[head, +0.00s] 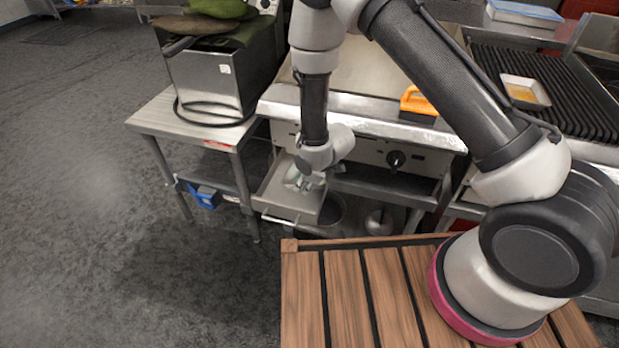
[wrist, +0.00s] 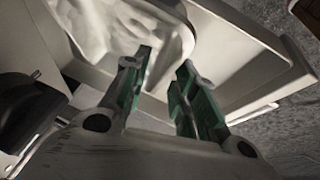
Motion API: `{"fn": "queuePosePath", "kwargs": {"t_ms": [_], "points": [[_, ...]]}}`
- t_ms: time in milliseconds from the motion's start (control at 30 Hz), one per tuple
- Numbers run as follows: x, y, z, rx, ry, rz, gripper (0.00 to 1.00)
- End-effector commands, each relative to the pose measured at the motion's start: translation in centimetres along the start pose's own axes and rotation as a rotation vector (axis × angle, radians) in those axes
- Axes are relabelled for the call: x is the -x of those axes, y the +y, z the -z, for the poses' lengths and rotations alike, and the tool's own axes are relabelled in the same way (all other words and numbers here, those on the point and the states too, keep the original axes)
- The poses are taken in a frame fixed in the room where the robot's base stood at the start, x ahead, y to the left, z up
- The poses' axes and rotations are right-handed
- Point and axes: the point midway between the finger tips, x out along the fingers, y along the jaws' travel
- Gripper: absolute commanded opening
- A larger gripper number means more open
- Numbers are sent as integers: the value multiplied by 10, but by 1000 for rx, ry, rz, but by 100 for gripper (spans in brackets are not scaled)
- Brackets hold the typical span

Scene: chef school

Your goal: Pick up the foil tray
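A small shallow tray (head: 525,91) with a pale rim and an orange-brown inside sits on the black ribbed grill at the upper right of the head view; it looks like the foil tray. My gripper (wrist: 165,58) is far from it, low at an open metal drawer (head: 288,201) under the griddle. Its two green-padded fingers are apart with nothing clearly between them. A pale, crumpled-looking thing (wrist: 120,35) lies in the drawer just beyond the fingertips; I cannot tell what it is or whether they touch it. In the head view my gripper (head: 305,183) is partly hidden by my wrist.
The drawer's walls (wrist: 245,50) stand close around my gripper. An orange-handled tool (head: 418,103) lies at the griddle's front edge. A metal box (head: 212,80) with green cloths stands on a side table (head: 160,115) at left. The floor at left is clear.

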Motion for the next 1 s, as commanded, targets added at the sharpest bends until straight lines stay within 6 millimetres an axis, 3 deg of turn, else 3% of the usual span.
{"fn": "queuePosePath", "kwargs": {"t_ms": [633, 800, 1000], "points": [[-9, -1, -1, 0, 0, 0, 28], [-9, -1, -1, 0, 0, 0, 0], [-9, -1, -2, -1, -3, 1, 0]]}}
